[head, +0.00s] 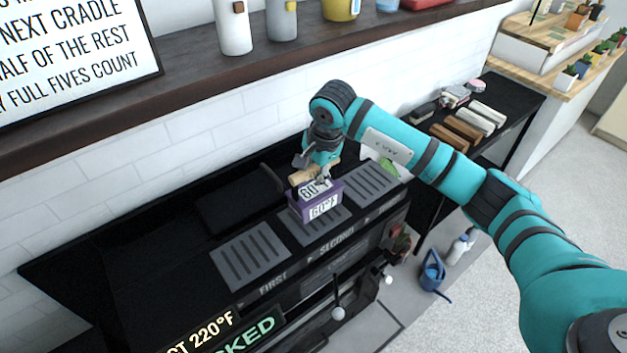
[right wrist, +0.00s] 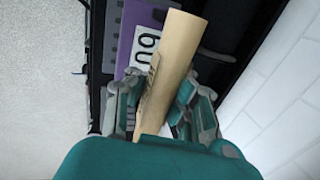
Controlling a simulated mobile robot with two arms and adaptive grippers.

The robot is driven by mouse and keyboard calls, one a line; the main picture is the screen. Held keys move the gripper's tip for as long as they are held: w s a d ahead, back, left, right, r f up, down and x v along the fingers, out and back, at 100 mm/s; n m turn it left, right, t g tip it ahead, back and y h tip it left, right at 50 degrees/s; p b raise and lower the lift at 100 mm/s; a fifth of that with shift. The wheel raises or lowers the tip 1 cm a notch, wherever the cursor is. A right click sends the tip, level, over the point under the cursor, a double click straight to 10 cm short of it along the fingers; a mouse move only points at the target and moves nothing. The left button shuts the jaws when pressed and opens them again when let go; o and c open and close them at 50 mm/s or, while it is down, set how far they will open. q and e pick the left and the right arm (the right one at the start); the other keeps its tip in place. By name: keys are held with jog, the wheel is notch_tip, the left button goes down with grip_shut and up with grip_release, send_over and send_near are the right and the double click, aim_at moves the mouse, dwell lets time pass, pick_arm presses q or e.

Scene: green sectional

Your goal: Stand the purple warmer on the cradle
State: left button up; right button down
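The purple warmer (head: 297,211) is a small box with white "60°F" labels and a pale wooden handle. It is upright at the middle slotted grey cradle (head: 327,230), marked SECOND, hiding part of it; I cannot tell whether it touches. My right gripper (head: 318,174) is at the handle from above. In the right wrist view the wooden handle (right wrist: 168,68) lies between the fingers of my right gripper (right wrist: 160,112), which look closed on it, with the purple body (right wrist: 128,22) beyond. My left gripper is not in view.
Slotted grey cradles stand either side: FIRST (head: 250,258) at left and another (head: 370,183) at right. A dark shelf (head: 190,75) with canisters runs above, behind. Wooden and white blocks (head: 465,127) lie on the black table at right. A blue watering can (head: 432,272) is on the floor.

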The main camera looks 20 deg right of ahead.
aim_at(313, 186)
jog(key=shift+s+p+x, duration=0.25)
jog(key=shift+p+x, duration=0.5)
jog(key=shift+x, duration=0.35)
jog(key=shift+f, duration=0.55)
jog(key=c, duration=2.1)
grip_release()
jog(key=shift+d+f, duration=0.1)
jog(key=shift+f, duration=0.1)
jog(key=o, duration=0.7)
jog(key=shift+s, duration=0.1)
jog(key=shift+o, duration=0.2)
jog(key=shift+r, duration=0.1)
